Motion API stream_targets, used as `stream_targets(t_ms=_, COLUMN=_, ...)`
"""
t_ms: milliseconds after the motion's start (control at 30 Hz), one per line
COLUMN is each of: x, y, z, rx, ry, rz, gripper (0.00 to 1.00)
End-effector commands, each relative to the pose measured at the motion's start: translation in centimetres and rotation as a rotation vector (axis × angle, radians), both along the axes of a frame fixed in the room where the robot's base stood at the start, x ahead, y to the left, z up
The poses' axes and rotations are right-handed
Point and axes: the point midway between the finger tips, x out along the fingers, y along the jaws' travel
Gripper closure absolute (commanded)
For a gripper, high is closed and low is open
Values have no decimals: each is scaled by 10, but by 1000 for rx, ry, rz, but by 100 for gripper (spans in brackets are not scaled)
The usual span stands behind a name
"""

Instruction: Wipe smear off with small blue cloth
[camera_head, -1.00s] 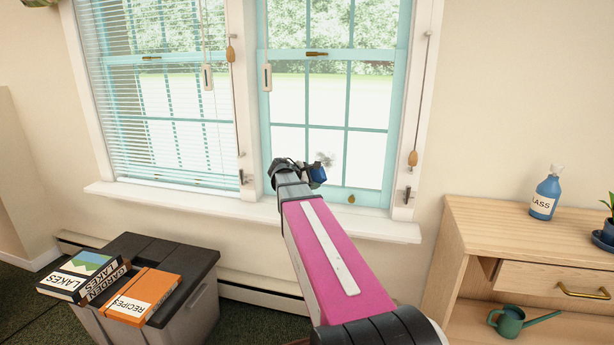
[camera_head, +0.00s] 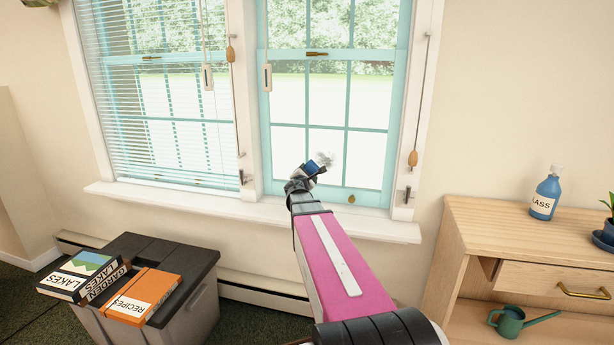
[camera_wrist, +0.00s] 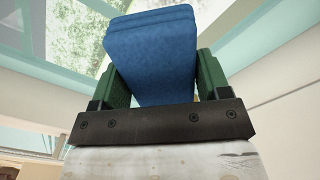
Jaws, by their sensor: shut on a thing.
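My gripper (camera_head: 306,173) is shut on the small blue cloth (camera_head: 312,167), in front of the lower panes of the right window (camera_head: 365,155). In the wrist view the folded cloth (camera_wrist: 150,50) sits between the green fingers of my gripper (camera_wrist: 155,85). A grey smear (camera_head: 327,160) shows on the glass just right of and slightly above the cloth. Part of the smear may be hidden behind the cloth. I cannot tell whether the cloth touches the glass.
The window sill (camera_head: 260,213) runs below my gripper. A grey bin (camera_head: 185,310) with books on its lid stands at the lower left. A wooden cabinet (camera_head: 480,225) at the right holds a blue spray bottle (camera_head: 545,193) and, lower down, a green watering can (camera_head: 510,322). Cords hang beside the panes.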

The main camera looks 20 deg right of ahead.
Motion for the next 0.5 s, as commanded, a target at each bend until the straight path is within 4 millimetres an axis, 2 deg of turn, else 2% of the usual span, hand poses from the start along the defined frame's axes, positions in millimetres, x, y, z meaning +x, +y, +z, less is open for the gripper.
stream_targets(t_ms=500, x=38, y=-25, z=0, rx=0, ry=1, rz=-1, gripper=49)
